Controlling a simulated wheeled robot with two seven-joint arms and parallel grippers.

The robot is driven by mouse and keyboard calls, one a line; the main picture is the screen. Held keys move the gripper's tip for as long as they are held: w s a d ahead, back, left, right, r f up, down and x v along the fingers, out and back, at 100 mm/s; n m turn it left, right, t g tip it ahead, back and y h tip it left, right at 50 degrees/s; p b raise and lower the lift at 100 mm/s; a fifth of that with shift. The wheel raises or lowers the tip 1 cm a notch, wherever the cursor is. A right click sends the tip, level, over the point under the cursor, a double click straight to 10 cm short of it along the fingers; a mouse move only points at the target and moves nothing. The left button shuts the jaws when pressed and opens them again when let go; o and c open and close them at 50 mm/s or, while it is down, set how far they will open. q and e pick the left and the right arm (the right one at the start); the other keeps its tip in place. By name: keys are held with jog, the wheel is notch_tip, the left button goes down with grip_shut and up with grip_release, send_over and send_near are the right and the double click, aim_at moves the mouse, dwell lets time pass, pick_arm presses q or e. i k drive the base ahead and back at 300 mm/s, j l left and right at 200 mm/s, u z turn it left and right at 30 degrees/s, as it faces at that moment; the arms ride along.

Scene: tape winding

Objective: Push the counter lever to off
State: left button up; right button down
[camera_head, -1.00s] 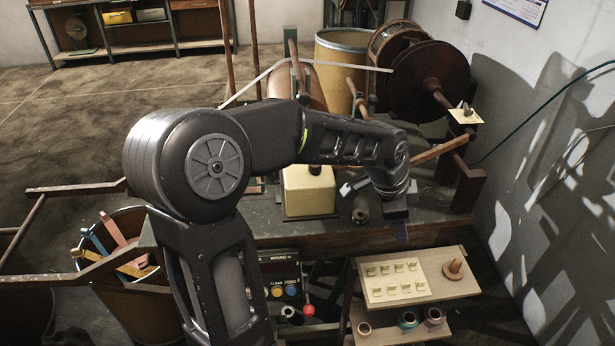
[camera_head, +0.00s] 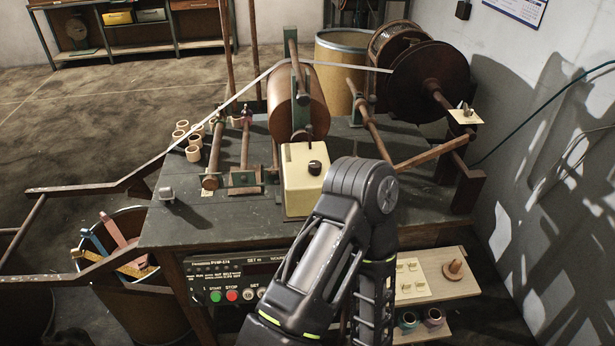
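The dark counter panel (camera_head: 222,275) sits under the front edge of the bench. Its green START button (camera_head: 215,296) and red STOP button (camera_head: 232,295) show left of my arm. My arm covers the panel's right part, and the red-knobbed lever seen there earlier is hidden now. One of my arms rises from the bottom centre, bends at a joint above the bench front, and its far part points down in front of the bench. I cannot tell which arm it is. No gripper fingers show.
A cream box (camera_head: 305,195) with a black knob (camera_head: 314,168) stands behind the arm. Tape runs over the bench (camera_head: 230,230) to a large brown reel (camera_head: 428,84). A pull-out shelf (camera_head: 450,290) lies right of the arm. The bench's left front is mostly clear.

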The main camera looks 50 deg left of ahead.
aim_at(309, 129)
jog(key=i+j+u, duration=0.1)
jog(key=u, duration=0.35)
jog(key=i+u, duration=0.1)
jog(key=u, duration=0.35)
jog(key=i+u, duration=0.1)
jog(key=u, duration=0.4)
jog(key=i+u, duration=0.1)
jog(key=u, duration=0.35)
